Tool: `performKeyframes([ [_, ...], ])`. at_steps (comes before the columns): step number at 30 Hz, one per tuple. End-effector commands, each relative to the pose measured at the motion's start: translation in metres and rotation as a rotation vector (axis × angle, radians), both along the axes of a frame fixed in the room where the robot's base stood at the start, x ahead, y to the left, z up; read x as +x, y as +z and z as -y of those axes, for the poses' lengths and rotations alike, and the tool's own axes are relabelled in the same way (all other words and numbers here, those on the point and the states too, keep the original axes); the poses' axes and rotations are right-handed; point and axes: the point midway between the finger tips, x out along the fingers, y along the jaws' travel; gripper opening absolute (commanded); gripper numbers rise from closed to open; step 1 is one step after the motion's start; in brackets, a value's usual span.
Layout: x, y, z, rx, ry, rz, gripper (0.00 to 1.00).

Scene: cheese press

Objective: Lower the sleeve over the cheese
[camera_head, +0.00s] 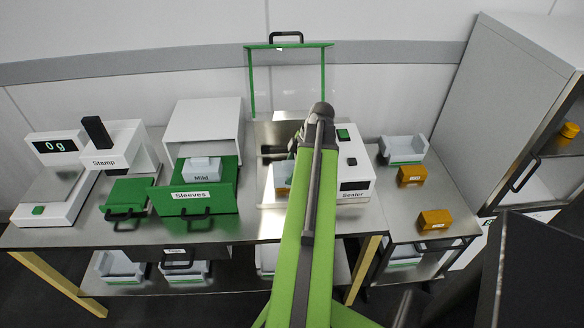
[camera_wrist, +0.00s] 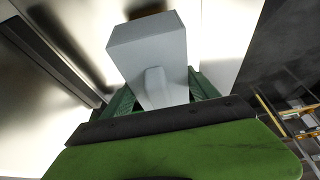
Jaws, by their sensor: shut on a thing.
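My gripper (camera_wrist: 160,98) is shut on a pale grey sleeve (camera_wrist: 146,42), seen in the wrist view with its green fingers on both sides of it. In the head view my arm hides most of the gripper. A pale grey piece, likely the same sleeve (camera_head: 282,174), shows just left of the arm, above the steel table. Orange cheese blocks (camera_head: 411,175) and (camera_head: 434,220) sit on the right side table.
A green Sleeves box (camera_head: 194,207) holds a sleeve marked Mild (camera_head: 202,167). The Sealer (camera_head: 353,165) stands just right of my arm, with a raised green-framed clear lid (camera_head: 287,77) behind. The Stamp press (camera_head: 120,150) and scale (camera_head: 52,178) are at left, a steel cabinet (camera_head: 505,110) at right.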

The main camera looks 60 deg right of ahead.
Motion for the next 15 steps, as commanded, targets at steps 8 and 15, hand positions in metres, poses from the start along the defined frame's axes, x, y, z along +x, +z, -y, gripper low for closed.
performKeyframes([
  [8,0.000,-0.011,0.000,0.000,0.001,0.000,0.23],
  [15,0.000,-0.019,0.000,0.000,0.001,0.000,0.23],
])
